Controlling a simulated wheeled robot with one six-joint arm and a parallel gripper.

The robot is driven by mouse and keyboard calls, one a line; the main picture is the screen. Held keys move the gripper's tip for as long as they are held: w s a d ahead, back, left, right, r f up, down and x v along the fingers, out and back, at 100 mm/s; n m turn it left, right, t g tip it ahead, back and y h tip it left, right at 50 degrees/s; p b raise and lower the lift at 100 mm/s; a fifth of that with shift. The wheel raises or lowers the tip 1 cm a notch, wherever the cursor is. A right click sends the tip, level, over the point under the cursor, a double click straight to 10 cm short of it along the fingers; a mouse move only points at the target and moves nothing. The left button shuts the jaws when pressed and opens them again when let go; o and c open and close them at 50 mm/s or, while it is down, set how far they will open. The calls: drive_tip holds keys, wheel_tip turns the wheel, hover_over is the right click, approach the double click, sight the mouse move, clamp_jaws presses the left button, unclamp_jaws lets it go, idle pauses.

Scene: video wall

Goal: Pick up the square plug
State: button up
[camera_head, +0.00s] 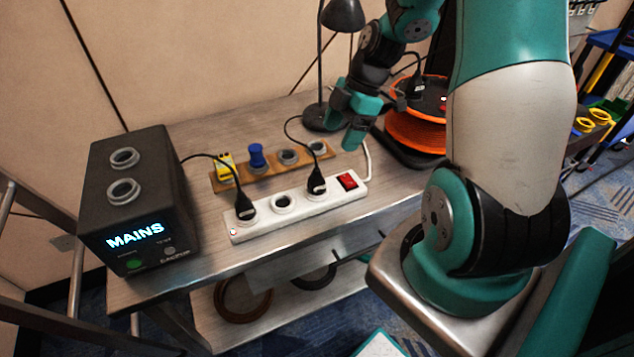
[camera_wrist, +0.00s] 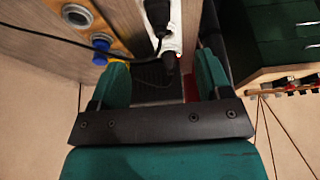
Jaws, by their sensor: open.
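The yellow plug (camera_head: 224,166), which looks square, stands at the left end of a wooden holder (camera_head: 283,166). A blue plug (camera_head: 257,157) stands beside it, and it also shows in the wrist view (camera_wrist: 101,50). My gripper (camera_head: 346,118) is open and empty above the right end of the holder, apart from the yellow plug. In the wrist view its teal fingers (camera_wrist: 163,78) are spread, and only a sliver of yellow (camera_wrist: 121,61) shows by the left finger.
A white power strip (camera_head: 268,224) with black plugs and a red switch lies in front of the holder. A black MAINS box (camera_head: 138,205) stands at the left. A lamp (camera_head: 320,116) and an orange cable reel (camera_head: 415,132) stand behind. Black cables arch over the holder.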

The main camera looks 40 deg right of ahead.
sight(318, 178)
drive_tip(key=p+x, duration=0.1)
drive_tip(key=x, duration=1.2)
drive_tip(key=shift+w, duration=0.2)
drive_tip(key=shift+c, duration=0.5)
drive_tip(key=shift+r, duration=0.1)
drive_tip(key=c, duration=1)
